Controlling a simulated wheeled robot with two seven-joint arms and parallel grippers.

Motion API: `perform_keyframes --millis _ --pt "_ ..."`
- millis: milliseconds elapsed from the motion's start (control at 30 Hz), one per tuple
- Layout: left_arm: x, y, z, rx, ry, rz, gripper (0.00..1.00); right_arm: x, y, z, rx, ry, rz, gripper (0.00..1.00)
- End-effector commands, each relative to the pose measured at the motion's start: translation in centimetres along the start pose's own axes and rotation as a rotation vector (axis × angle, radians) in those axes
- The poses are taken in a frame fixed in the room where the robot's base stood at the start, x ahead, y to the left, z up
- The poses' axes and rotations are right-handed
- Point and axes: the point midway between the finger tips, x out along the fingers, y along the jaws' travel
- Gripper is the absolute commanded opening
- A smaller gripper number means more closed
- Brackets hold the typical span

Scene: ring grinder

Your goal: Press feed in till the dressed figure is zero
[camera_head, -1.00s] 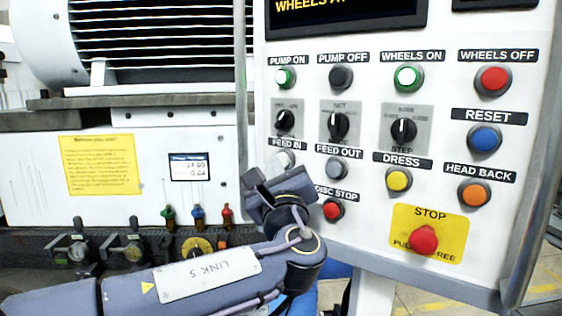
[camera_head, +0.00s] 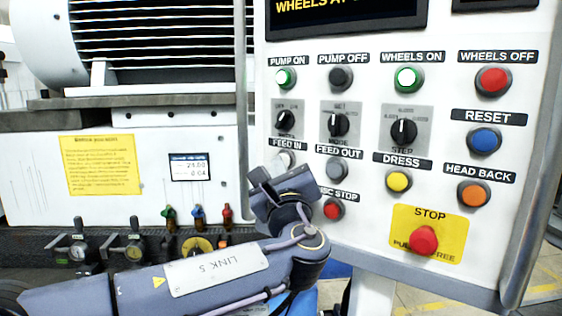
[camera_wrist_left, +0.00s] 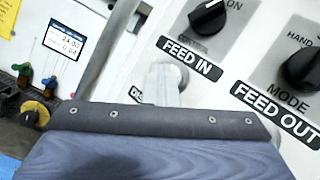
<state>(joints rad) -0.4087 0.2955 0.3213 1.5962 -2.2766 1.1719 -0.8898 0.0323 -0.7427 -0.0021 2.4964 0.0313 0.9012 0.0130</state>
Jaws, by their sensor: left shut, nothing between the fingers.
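The FEED IN button (camera_head: 287,157) is a pale round button below the PUMP ON column on the white control panel. My left gripper (camera_head: 282,170) is at its lower edge, covering part of it. In the left wrist view the shut, empty fingers (camera_wrist_left: 165,88) reach up to the FEED IN button (camera_wrist_left: 180,74); I cannot tell whether they touch or press it. The small readout (camera_head: 190,167) on the machine shows two figures, the lower one seemingly 0.04; it also shows in the left wrist view (camera_wrist_left: 66,41). My right gripper is not in view.
FEED OUT (camera_head: 337,169) is close to the right of my gripper, and the red DISC STOP button (camera_head: 333,209) is just below right. The yellow DRESS button (camera_head: 398,180) and red STOP button (camera_head: 424,240) are farther right. A vertical rail (camera_head: 241,90) runs along the panel's left edge.

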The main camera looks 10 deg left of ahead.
Motion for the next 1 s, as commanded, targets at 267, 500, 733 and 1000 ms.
perform_keyframes --millis 267,500,733,1000 --pt "0.0 0.0 -0.1 0.0 0.002 -0.001 0.0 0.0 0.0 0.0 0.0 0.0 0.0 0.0" --pt "-0.7 0.4 0.3 -0.001 0.001 -0.002 0.0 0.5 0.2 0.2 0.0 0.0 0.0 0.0" --pt "-1.4 1.0 0.8 0.0 0.001 -0.001 0.0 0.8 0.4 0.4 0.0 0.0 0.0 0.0" --pt "-1.4 1.0 0.9 0.0 0.001 -0.001 0.0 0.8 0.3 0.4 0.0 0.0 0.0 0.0"
